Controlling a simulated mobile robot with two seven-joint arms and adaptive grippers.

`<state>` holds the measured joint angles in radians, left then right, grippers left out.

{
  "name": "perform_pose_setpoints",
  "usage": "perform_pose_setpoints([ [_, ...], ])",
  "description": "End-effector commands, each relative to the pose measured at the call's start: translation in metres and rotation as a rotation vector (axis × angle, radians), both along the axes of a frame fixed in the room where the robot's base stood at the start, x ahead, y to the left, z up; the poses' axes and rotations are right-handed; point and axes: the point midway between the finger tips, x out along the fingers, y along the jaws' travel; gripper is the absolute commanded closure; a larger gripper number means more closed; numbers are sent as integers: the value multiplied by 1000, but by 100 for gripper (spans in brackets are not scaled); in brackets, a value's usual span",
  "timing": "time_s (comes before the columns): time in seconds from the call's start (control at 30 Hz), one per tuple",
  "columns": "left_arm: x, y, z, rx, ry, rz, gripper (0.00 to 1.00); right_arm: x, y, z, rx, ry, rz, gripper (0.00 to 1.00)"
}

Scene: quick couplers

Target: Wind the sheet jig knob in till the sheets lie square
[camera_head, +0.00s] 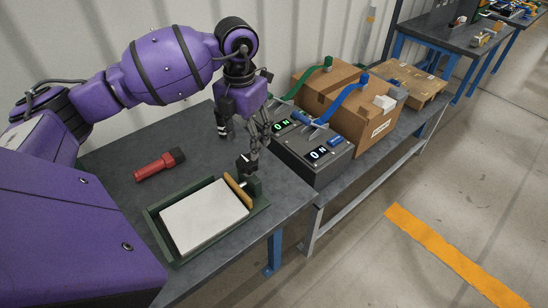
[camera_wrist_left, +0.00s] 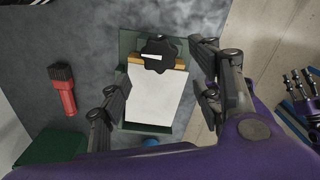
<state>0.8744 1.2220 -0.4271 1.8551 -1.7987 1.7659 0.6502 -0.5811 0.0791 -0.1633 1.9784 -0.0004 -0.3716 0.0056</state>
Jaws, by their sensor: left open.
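The sheet jig is a shallow green tray (camera_head: 152,222) on the near bench, also in the left wrist view (camera_wrist_left: 128,43). A white stack of sheets (camera_head: 203,215) lies in it, also in the left wrist view (camera_wrist_left: 153,97). A wooden bar (camera_head: 238,191) runs along one end of the stack; I cannot tell whether they touch. The black lobed knob (camera_wrist_left: 158,56) with a white mark sits above the bar. My left gripper (camera_head: 236,142) is open and points down over the knob end, its fingers (camera_wrist_left: 162,78) spread either side, apparently clear of the knob.
A red-handled brush (camera_head: 158,165) lies left of the jig on clear bench. Behind the gripper stand a grey box (camera_head: 318,165) with lit displays and a cardboard box (camera_head: 375,135). The bench edge is close to the jig's right side.

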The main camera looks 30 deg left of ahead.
Motion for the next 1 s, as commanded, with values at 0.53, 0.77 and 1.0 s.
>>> perform_pose_setpoints([
  [0.53, 1, -1, -59, 0, -8, 84, 42, -1, 6, 3, 10, 2, 4, 60],
  [0.77, 2, 0, -76, 1, -10, 82, 42, -1, 1, 3, 1, 2, 5, 60],
  [1.0, 2, -1, -77, 1, -10, 82, 42, -1, -1, 3, -2, 4, 6, 60],
])
